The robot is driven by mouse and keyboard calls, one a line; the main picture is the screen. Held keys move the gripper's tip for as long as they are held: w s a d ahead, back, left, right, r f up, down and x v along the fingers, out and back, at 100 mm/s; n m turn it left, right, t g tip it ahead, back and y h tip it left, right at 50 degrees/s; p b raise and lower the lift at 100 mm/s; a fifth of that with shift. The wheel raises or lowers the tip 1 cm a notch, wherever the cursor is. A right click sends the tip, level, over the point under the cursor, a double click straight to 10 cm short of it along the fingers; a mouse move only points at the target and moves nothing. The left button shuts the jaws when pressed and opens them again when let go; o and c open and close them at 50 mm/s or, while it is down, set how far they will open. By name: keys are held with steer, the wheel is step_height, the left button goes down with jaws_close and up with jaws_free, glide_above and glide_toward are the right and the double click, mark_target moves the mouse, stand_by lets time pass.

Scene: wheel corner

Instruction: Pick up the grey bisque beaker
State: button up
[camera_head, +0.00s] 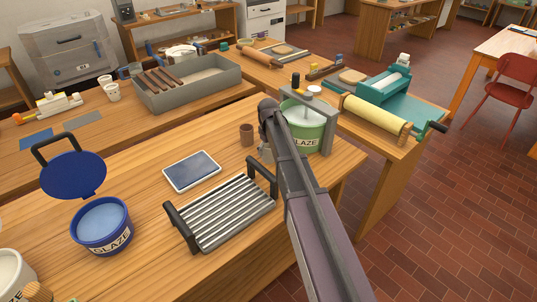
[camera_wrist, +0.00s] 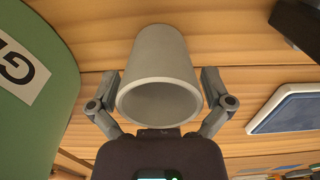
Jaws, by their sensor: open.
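The grey bisque beaker (camera_wrist: 158,55) stands in the middle of the wrist view, its open rim towards the camera. My gripper (camera_wrist: 160,82) is open, with one finger on each side of the beaker. A small gap shows between the beaker and each finger, and I cannot tell whether either touches. In the head view the beaker is largely or wholly hidden behind my arm and gripper.
A green glaze bucket (camera_head: 306,128) is close on the right. A blue tile (camera_head: 192,171) and a ribbed rack with dark handles (camera_head: 228,213) lie nearer. A blue glaze bucket (camera_head: 101,228) stands at left.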

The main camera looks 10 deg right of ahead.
steer(key=c, duration=1.1)
steer(key=shift+r, duration=0.15)
step_height(320, 180, up, 10)
steer(key=p, duration=1)
step_height(320, 180, up, 7)
steer(key=p, duration=0.7)
steer(key=shift+r, duration=0.15)
stand_by(0.5)
steer(key=shift+s, duration=0.1)
stand_by(0.7)
